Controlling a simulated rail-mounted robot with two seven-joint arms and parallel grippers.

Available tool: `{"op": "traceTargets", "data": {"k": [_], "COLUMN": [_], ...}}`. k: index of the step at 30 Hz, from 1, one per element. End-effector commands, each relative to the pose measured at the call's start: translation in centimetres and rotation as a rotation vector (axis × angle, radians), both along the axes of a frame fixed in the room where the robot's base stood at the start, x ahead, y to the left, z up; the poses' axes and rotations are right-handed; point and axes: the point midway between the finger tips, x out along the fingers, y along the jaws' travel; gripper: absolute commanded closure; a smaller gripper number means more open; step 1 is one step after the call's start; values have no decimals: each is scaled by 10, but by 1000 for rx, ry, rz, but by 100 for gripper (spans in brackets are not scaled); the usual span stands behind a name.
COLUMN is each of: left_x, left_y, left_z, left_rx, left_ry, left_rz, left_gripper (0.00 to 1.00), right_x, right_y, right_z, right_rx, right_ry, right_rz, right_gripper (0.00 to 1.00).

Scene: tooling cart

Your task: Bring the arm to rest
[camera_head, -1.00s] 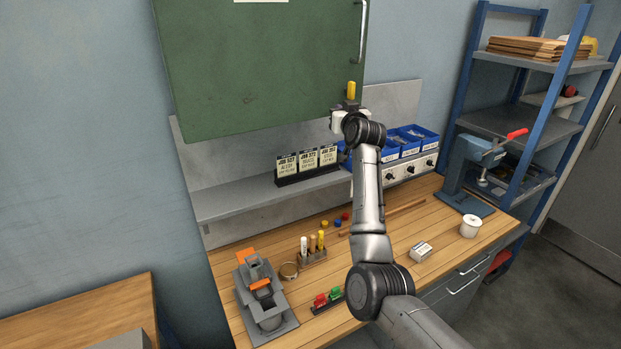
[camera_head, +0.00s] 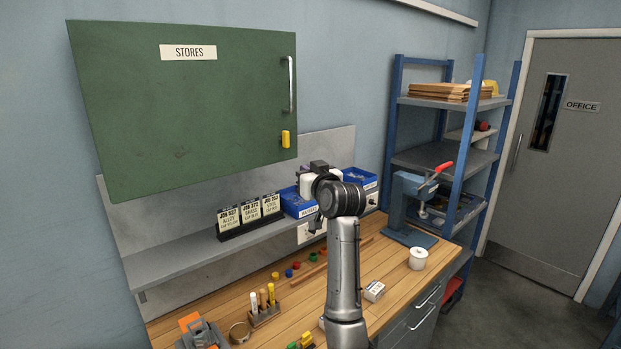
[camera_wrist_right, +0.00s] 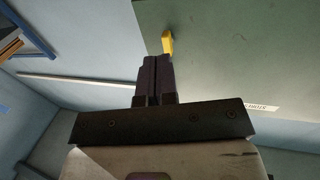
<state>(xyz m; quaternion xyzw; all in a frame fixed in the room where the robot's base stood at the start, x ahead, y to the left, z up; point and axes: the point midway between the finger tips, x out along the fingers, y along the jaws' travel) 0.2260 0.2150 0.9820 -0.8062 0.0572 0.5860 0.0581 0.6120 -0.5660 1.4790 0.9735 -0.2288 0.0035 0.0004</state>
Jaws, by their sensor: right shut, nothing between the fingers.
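My right arm rises from the bottom of the head view, in front of the bench. Its gripper (camera_head: 318,168) is at the top, below and right of the green cabinet (camera_head: 180,110), in front of the blue bins. In the wrist view the two dark fingers (camera_wrist_right: 156,78) are together with nothing between them. A yellow piece (camera_head: 286,139) sits on the cabinet door below its handle, apart from the gripper in the head view. It also shows beyond the fingertips in the wrist view (camera_wrist_right: 168,43). My left gripper is not in view.
Job cards (camera_head: 249,213) and blue bins (camera_head: 298,203) stand along the shelf (camera_head: 180,256). The wooden bench (camera_head: 345,268) holds a marker holder (camera_head: 265,314), a small box (camera_head: 374,291) and a white roll (camera_head: 418,258). A blue rack (camera_head: 478,120) stands at right, with open floor beside it.

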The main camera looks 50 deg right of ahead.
Motion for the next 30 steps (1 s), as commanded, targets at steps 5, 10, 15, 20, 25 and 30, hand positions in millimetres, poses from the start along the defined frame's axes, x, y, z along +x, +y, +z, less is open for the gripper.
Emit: {"op": "traceTargets", "data": {"k": [5, 10, 15, 20, 25, 30], "left_x": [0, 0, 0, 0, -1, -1], "left_y": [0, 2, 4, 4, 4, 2], "left_z": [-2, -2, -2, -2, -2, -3], "left_rx": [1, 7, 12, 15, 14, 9], "left_ry": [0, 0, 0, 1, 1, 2], "left_rz": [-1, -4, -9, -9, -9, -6], "left_gripper": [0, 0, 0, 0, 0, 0], "right_x": [-10, -11, -11, -13, -46, -62], "right_y": [2, 2, 2, 6, 46, 110], "right_z": [0, 0, 0, -12, 15, 11], "right_rx": [-1, 0, 12, 114, 127, 69], "right_ry": [0, 0, -6, 41, 24, 47], "right_rz": [-1, -1, 0, 12, 27, 82], "right_gripper": [100, 100, 100, 100, 100, 100]}}
